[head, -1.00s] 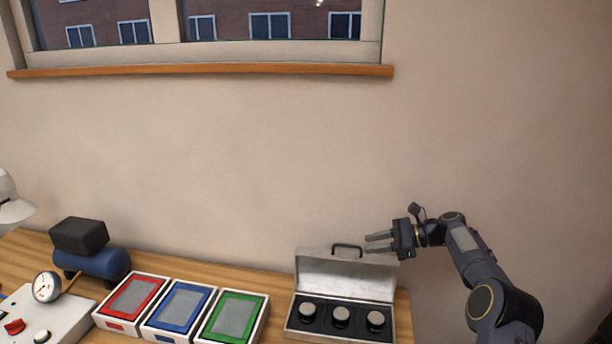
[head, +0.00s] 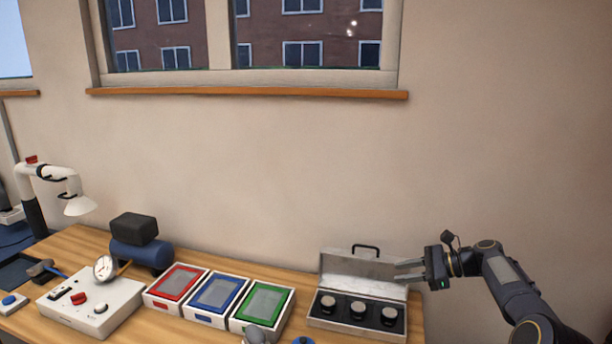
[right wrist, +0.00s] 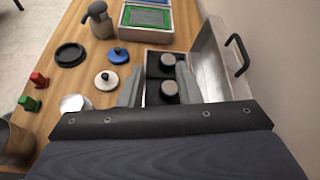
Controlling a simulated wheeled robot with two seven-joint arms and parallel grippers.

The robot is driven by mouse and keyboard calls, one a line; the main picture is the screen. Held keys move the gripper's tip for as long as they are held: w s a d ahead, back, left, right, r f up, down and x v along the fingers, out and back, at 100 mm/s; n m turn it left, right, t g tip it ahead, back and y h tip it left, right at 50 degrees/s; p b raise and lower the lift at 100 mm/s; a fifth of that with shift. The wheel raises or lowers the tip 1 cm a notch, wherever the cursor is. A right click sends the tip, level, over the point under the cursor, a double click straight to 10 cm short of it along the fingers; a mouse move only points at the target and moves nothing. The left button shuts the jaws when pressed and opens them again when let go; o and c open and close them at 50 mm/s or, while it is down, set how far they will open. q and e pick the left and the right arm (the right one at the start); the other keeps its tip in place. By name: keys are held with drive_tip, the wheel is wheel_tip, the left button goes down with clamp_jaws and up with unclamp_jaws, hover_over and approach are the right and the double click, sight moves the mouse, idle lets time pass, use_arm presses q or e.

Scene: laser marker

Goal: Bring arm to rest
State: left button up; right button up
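My right gripper (head: 408,270) is at the right end of the table, in front of the raised lid of an open silver case (head: 345,264). Its two fingers are apart with nothing between them. In the right wrist view the fingers (right wrist: 158,88) show spread above the case, whose dark compartments hold round grey-topped pieces (right wrist: 169,88). The same pieces (head: 358,309) sit in a row in the head view. My left gripper is in neither view.
Red (head: 178,284), blue (head: 219,294) and green (head: 262,304) framed boxes stand left of the case. A white control box (head: 105,312) with a gauge stands further left. A grey jug (right wrist: 101,22) and several small lidded items lie near the front edge. The wall is behind.

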drive_tip(key=s+a+r+n+h, duration=0.15)
drive_tip(key=s+r+n, duration=0.3)
drive_tip(key=s, duration=0.55)
drive_tip(key=s+a+r+n+h, duration=0.1)
drive_tip(key=s+r+n+h, duration=0.25)
drive_tip(key=s+r, duration=0.45)
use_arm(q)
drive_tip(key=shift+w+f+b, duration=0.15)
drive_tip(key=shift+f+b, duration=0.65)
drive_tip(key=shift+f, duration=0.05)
use_arm(e)
drive_tip(key=s+a+f+n+h, duration=0.1)
drive_tip(key=s+f+n, duration=0.2)
drive_tip(key=s, duration=0.6)
drive_tip(key=s+a+f+n+h, duration=0.1)
drive_tip(key=s+f+n, duration=0.2)
drive_tip(key=s, duration=0.6)
drive_tip(key=s+a+f+n+t+h, duration=0.1)
drive_tip(key=s+f+n, duration=0.2)
drive_tip(key=s+f, duration=0.3)
drive_tip(key=s, duration=0.4)
drive_tip(key=shift+f+n+h, duration=0.3)
drive_tip(key=shift+f+n, duration=0.1)
